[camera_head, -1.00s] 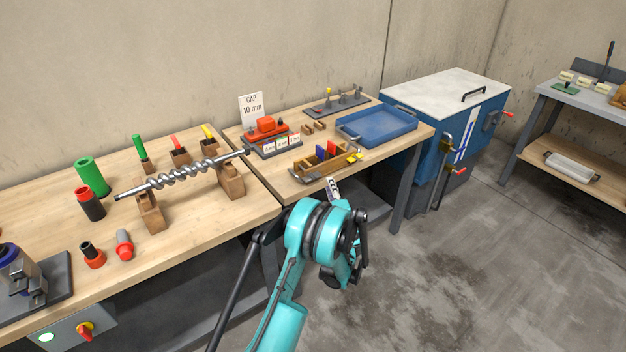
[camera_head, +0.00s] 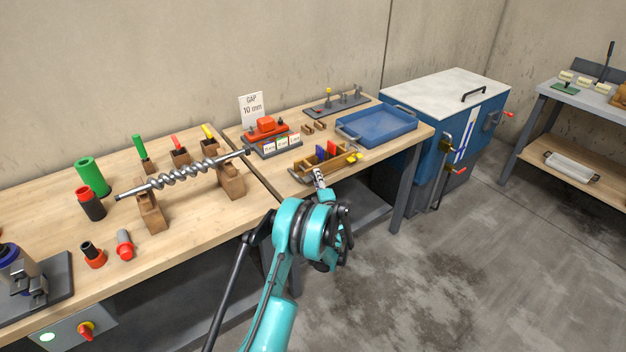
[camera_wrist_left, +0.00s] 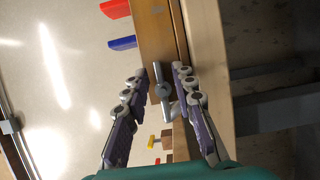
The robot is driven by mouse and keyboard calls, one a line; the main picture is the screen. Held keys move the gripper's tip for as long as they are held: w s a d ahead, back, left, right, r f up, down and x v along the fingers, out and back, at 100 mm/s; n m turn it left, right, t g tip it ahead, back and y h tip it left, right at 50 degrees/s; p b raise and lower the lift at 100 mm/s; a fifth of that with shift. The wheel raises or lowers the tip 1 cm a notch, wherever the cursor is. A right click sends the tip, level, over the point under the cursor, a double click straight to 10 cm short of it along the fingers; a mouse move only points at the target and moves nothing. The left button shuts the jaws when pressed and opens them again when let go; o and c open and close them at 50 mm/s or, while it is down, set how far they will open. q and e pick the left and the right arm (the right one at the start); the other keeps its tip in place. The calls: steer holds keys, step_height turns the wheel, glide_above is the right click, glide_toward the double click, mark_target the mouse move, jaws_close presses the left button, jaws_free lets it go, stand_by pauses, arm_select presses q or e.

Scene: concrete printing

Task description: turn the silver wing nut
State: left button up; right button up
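The silver wing nut (camera_wrist_left: 163,90) sits on the side of a wooden box (camera_wrist_left: 153,42) in the left wrist view, with its wings spread along the box. My left gripper (camera_wrist_left: 160,70) has its two fingers apart, one on each side of the wing nut. I cannot tell whether either finger touches it. My right gripper is not in view.
Blue and red plates (camera_head: 321,152) stand in the box, and a small yellow part (camera_head: 352,157) is at its right end. A blue tray (camera_head: 376,127) lies behind to the right. An auger (camera_head: 185,176) rests on wooden blocks to the left. The floor in front is clear.

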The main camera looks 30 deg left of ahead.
arm_select(q)
jaws_close()
steer(key=n+y, duration=0.1)
steer(key=n, duration=0.4)
steer(key=shift+r+t+y+b, duration=0.2)
steer(key=shift+t+y+b, duration=0.1)
steer(key=shift+t+y, duration=0.1)
steer(key=shift+n, duration=0.3)
steer(key=shift+s+a+r+n+g+y, duration=0.15)
steer(key=shift+n+y, duration=0.5)
steer(key=shift+n, duration=0.8)
steer(key=shift+s+d+r+n+g+y, duration=0.15)
steer(key=shift+n+y, duration=0.5)
steer(key=shift+n, duration=0.8)
